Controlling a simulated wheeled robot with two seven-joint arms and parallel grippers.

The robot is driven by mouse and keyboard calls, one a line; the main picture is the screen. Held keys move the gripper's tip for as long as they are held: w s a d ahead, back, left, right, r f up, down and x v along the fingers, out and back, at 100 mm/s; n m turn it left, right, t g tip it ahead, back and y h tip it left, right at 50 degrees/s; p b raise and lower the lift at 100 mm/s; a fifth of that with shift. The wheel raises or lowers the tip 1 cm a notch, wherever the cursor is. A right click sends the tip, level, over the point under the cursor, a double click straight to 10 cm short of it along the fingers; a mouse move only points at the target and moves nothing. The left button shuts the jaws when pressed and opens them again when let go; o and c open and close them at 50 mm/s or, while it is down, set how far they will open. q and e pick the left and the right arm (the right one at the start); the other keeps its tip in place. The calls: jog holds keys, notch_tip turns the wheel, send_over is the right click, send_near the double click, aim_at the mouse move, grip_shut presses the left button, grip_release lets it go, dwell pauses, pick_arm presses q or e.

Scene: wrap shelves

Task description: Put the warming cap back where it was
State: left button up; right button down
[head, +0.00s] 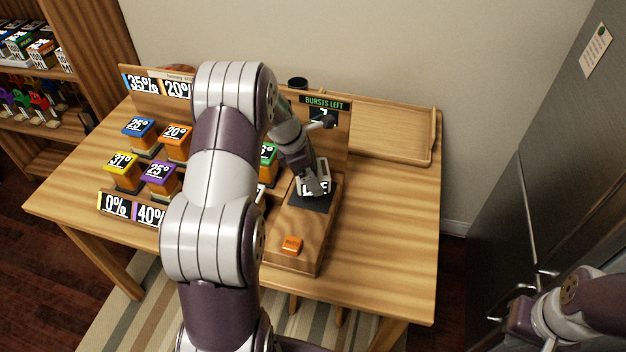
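My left arm reaches over the table. Its gripper (315,180) is down at a block with a white, black-marked label (316,190) on the dark pad of a wooden stand. The arm hides most of the fingers, so I cannot tell whether they grip the block. Capped blocks with degree labels stand left of the arm: blue (138,128), orange (175,136), yellow (123,166), purple (158,174). A green one (268,154) is partly hidden behind the arm. I cannot tell which is the warming cap. My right gripper (522,296) is open and empty at lower right.
A "BURSTS LEFT" display (325,103) stands behind the pad, its number partly covered. An orange button (291,245) is on the stand's front. A wooden tray (390,150) lies at back right. The table's right side is clear. A grey cabinet (545,180) is right.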

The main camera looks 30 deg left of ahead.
pick_arm(q)
jog(key=shift+f, duration=1.45)
jog(key=o, duration=1.2)
jog(key=shift+f, duration=0.15)
jog(key=shift+r, duration=0.35)
jog(key=v, duration=1.1)
jog(key=s+d+m+y+p, duration=0.1)
jog(key=s+d+m+y, duration=0.1)
jog(key=s+d+m, duration=0.6)
jog(key=s+d+m+g+y+p, duration=0.1)
jog(key=s+d+m, duration=0.6)
jog(key=m, duration=1)
jog(key=shift+s+d+r+y+p, duration=0.35)
jog(key=shift+s+y+p, duration=0.05)
jog(key=shift+s, duration=0.8)
